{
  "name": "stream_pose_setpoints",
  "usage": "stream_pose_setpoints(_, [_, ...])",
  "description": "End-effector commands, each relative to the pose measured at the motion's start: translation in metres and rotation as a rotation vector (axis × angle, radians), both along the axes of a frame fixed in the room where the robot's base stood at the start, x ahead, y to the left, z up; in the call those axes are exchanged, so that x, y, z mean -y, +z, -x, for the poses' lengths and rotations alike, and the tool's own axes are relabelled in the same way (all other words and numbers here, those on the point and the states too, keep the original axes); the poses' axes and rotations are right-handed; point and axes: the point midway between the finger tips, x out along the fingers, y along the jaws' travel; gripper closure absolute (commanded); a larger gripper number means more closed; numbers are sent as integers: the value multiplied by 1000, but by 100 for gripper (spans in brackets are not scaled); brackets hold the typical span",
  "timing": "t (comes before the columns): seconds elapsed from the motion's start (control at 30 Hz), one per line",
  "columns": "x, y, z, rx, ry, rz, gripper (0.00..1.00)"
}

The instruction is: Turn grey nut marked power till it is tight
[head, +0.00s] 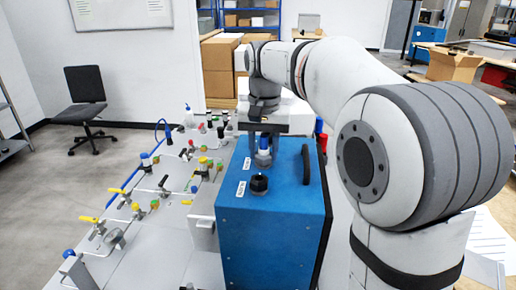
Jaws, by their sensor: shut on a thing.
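The blue analyser box (270,240) stands on the bench, with two fittings on its top. My gripper (264,146) points down at the rear fitting, its fingers on either side of it. This fitting has a blue upper part and a grey nut (263,157) low down. My gripper is shut on it; the fingers partly hide it, so the exact grip line cannot be told. A small white label (247,163) lies beside it, too small to read. The front fitting is a black knob (259,184) with another white label (241,188) beside it.
A black handle (306,164) rises from the box top, right of the fittings. Left of the box, a pale panel (150,240) carries pipes and several yellow, red, green and blue valves. A blue hose (163,127) stands at its back. Cardboard boxes (219,65) are behind.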

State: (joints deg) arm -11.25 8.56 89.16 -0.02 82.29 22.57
Motion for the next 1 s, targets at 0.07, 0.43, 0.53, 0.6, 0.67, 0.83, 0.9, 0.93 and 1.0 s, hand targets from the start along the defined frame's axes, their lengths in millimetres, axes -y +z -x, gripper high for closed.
stream_pose_setpoints(0.07, [0, 1, 0, 0, -34, -1, 91])
stream_pose_setpoints(0.43, [-1, 3, 1, -1, -518, -1, 91])
stream_pose_setpoints(0.53, [-1, 3, 1, -1, -653, -1, 91])
stream_pose_setpoints(0.6, [-1, 2, 2, -1, -749, -1, 91])
stream_pose_setpoints(0.67, [-1, 2, 2, -1, -832, -1, 91])
stream_pose_setpoints(0.83, [-1, 3, 2, 0, -1063, -2, 91])
stream_pose_setpoints(0.9, [-1, 2, 3, 0, -1159, -2, 91])
stream_pose_setpoints(0.93, [-1, 2, 3, 0, -1201, -2, 91])
stream_pose_setpoints(1.0, [-1, 2, 3, -1, -1296, -2, 91])
